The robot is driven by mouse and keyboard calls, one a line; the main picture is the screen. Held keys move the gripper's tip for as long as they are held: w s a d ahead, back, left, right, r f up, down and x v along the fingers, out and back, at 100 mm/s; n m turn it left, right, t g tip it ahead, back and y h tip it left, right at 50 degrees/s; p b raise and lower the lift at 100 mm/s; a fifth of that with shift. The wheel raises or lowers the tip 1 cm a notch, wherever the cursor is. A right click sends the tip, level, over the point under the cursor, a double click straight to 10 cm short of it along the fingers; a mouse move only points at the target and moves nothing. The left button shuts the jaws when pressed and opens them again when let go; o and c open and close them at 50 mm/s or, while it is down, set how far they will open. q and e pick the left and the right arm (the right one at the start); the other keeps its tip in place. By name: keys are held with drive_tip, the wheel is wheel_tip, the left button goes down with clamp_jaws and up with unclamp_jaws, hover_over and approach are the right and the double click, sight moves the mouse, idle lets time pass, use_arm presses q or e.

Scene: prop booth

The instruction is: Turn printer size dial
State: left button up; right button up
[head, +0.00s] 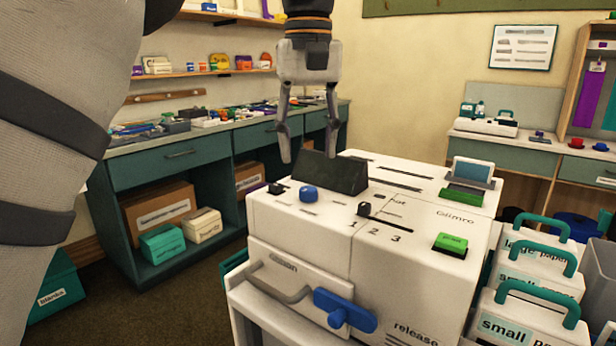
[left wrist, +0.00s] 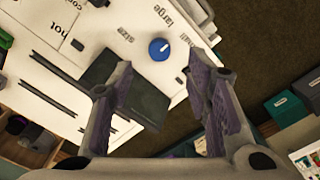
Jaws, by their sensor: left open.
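In the left wrist view, the dial (left wrist: 159,49) has a pale pointer mark and sits among the printed words "size", "large" and "small". My left gripper (head: 309,157) points down with its fingers spread and empty. It is above the dial and apart from it. In the left wrist view, the dial lies just beyond the open fingertips (left wrist: 160,78). My right gripper is not in view.
A dark sloped block (head: 333,173) stands on the printer close behind the dial. A black slider (head: 365,209), a green button (head: 451,243) and a blue front handle (head: 345,310) are also on the printer. Paper boxes (head: 522,315) stand at the right. A cluttered counter (head: 180,143) is behind.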

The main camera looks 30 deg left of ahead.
sight(308, 189)
use_arm(q)
wheel_tip(308, 189, down, 6)
drive_tip(key=shift+f+p, duration=0.25)
drive_tip(key=shift+p, duration=0.1)
clamp_jaws()
drive_tip(key=m, duration=0.8)
drive_tip(key=shift+m, duration=0.3)
idle(0.5)
